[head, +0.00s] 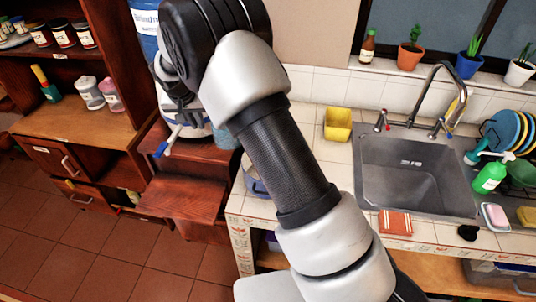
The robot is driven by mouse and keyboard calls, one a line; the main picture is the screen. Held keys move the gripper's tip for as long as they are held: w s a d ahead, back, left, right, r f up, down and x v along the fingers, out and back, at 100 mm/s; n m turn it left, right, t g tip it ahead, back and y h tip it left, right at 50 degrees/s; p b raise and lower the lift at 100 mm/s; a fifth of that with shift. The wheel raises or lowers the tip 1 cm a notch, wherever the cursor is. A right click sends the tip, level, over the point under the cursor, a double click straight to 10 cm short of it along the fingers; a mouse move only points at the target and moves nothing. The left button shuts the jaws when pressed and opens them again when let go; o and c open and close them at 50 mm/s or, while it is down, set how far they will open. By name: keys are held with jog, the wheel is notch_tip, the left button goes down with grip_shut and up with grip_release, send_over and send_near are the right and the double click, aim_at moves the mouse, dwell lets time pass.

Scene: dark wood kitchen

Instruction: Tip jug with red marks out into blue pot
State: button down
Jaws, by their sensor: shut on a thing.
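My gripper (181,112) is at the upper left in the head view, partly covered by my own arm, in front of a white and blue thing above the wooden steps. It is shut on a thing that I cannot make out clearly. A pale bluish shape (226,136) shows beside my arm; I cannot tell whether it is the jug. No red marks show. A blue pot (468,66) with a green plant stands on the window sill at the upper right, well apart from my gripper.
A sink (418,174) with a tall tap (440,95) lies below the sill. An orange pot (410,56) and a white pot (519,72) flank the blue one. A brown bottle (367,47) and a yellow container (338,124) stand nearby. Wooden steps (185,195) are at left.

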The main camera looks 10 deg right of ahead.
aim_at(210, 120)
dwell(0.3)
jog(key=shift+s+d+r+m+t+y+b, duration=0.25)
jog(key=shift+s+d+r+t+y+b, duration=0.25)
jog(key=shift+s+d+t+y+b, duration=0.3)
jog(key=shift+s+d+r+m+t+y+b, duration=0.2)
jog(key=shift+s+d+r+t+y+b, duration=0.4)
jog(key=shift+t+y, duration=0.4)
jog(key=shift+s+d+r+m+t+y+b, duration=0.3)
jog(key=shift+s+d+t+y+b, duration=0.25)
jog(key=shift+d+t+y+b, duration=0.3)
jog(key=t+y+b, duration=0.1)
jog(key=s+d+t+b, duration=0.1)
jog(key=b, duration=0.1)
jog(key=shift+r+m+y, duration=0.25)
jog(key=shift+y, duration=0.1)
jog(key=shift+s+d+f+b, duration=0.1)
jog(key=shift+d+f+b, duration=0.05)
jog(key=shift+b, duration=0.6)
jog(key=shift+s+d+r+t+y+b, duration=0.25)
jog(key=shift+r+t+y+b, duration=0.15)
jog(key=shift+r+b, duration=0.1)
jog(key=shift+s+d+r+t+y+b, duration=0.2)
jog(key=shift+r+t+y+b, duration=0.1)
jog(key=shift+r+t+b, duration=0.15)
